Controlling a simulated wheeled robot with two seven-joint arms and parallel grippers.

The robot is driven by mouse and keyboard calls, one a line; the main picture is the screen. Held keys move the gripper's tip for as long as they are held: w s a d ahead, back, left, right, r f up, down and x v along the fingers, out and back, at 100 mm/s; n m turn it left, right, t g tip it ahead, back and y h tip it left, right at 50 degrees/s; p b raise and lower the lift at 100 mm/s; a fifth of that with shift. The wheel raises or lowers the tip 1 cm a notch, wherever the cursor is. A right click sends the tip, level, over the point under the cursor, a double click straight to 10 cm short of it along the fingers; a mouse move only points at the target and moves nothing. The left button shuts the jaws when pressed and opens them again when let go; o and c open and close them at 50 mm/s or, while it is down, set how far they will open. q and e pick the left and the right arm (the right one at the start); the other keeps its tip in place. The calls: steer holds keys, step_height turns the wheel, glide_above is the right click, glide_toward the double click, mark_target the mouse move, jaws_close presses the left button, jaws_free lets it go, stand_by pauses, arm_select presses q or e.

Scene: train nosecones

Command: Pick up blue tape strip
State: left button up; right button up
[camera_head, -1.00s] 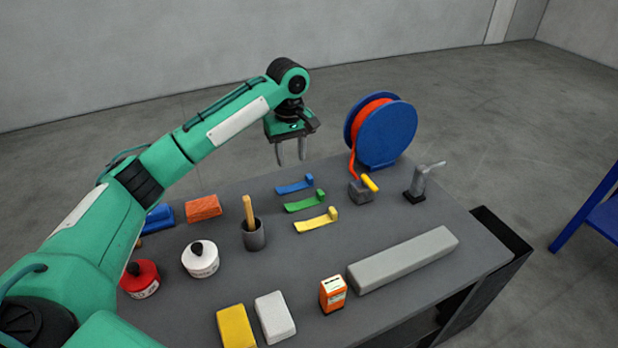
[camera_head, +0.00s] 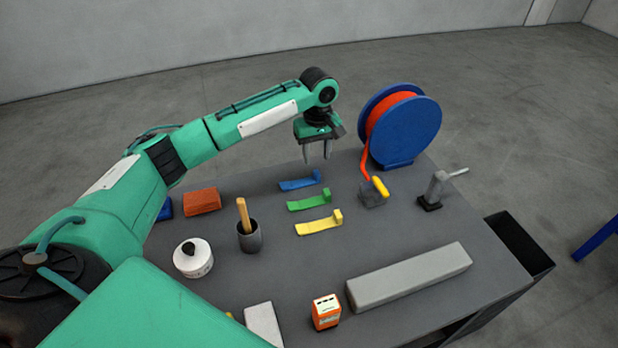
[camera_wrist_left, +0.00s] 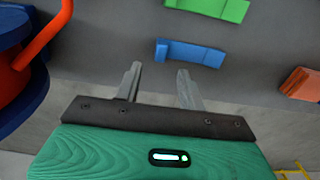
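The blue tape strip (camera_head: 300,182) lies on the grey table at the back of a row of three strips, its curled end to the right. It also shows in the left wrist view (camera_wrist_left: 190,53), just beyond the fingertips. My left gripper (camera_head: 317,158) points down above the table's back edge, a little behind and above the blue strip. Its two fingers are apart with nothing between them, as the left wrist view (camera_wrist_left: 158,72) shows. My right gripper is in neither view.
A green strip (camera_head: 309,200) and a yellow strip (camera_head: 320,224) lie in front of the blue one. A blue reel (camera_head: 413,132) with orange hose stands to the right. A cup (camera_head: 249,238) with a wooden handle and an orange block (camera_head: 202,201) are to the left.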

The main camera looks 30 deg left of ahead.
mark_target(317, 172)
arm_select(q)
steer(key=shift+f, duration=0.3)
steer(key=f, duration=0.1)
steer(key=f+p, duration=0.1)
steer(key=f, duration=0.2)
steer(key=shift+s+d, duration=0.2)
steer(key=shift+s, duration=0.1)
steer(key=shift+w+f, duration=0.1)
steer(key=shift+f, duration=0.4)
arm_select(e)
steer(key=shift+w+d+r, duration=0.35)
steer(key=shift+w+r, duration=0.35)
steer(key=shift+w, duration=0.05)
arm_select(q)
steer(key=shift+c, duration=0.2)
jaws_close()
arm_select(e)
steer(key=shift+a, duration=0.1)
